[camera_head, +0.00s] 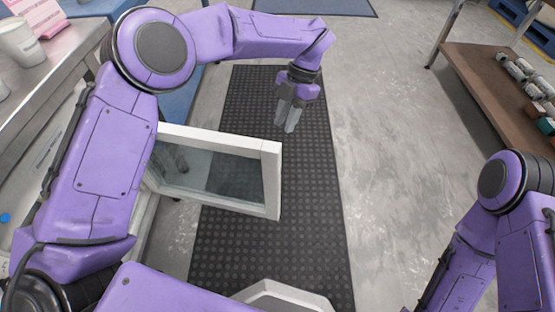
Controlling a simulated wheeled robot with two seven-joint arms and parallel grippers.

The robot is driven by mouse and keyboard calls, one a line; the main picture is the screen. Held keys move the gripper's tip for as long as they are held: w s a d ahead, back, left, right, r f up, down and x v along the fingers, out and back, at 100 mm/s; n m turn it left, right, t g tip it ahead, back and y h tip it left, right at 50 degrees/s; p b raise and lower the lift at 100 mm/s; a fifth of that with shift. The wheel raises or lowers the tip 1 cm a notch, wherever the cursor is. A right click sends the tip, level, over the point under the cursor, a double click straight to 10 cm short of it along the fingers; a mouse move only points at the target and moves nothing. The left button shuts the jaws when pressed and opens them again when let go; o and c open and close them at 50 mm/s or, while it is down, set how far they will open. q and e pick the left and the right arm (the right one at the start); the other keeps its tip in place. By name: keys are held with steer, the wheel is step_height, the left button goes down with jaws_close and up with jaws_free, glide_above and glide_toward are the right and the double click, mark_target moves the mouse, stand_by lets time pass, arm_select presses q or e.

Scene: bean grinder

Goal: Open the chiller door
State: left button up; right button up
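The chiller door (272,180) is a white frame around a glass pane, in the head view left of centre. It stands swung out from the chiller (144,215) over the floor mat. My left arm covers much of the chiller and the door's hinge side. My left gripper (287,127) hangs beyond the door's free upper corner, pointing down, and looks apart from it. Its grey fingers look close together, but I cannot tell whether they are fully shut. Nothing shows between them. My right arm is at the lower right, and its gripper is out of view.
A metal counter (75,45) with white cups (20,42) runs along the left. A black studded mat (310,200) covers the floor ahead. A brown shelf (490,90) with jars and small boxes stands at the upper right. The grey floor between is clear.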

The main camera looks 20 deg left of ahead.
arm_select(q)
steer(key=w+b+x, duration=0.1)
steer(key=b+x, duration=0.5)
steer(key=x, duration=0.7)
steer(key=shift+d+f, duration=0.15)
steer(key=shift+f, duration=0.35)
arm_select(e)
step_height(320, 180, down, 7)
steer(key=shift+f, duration=0.15)
arm_select(q)
steer(key=shift+s, duration=0.1)
steer(key=shift+c, duration=0.3)
jaws_close()
steer(key=shift+o, duration=0.3)
jaws_free()
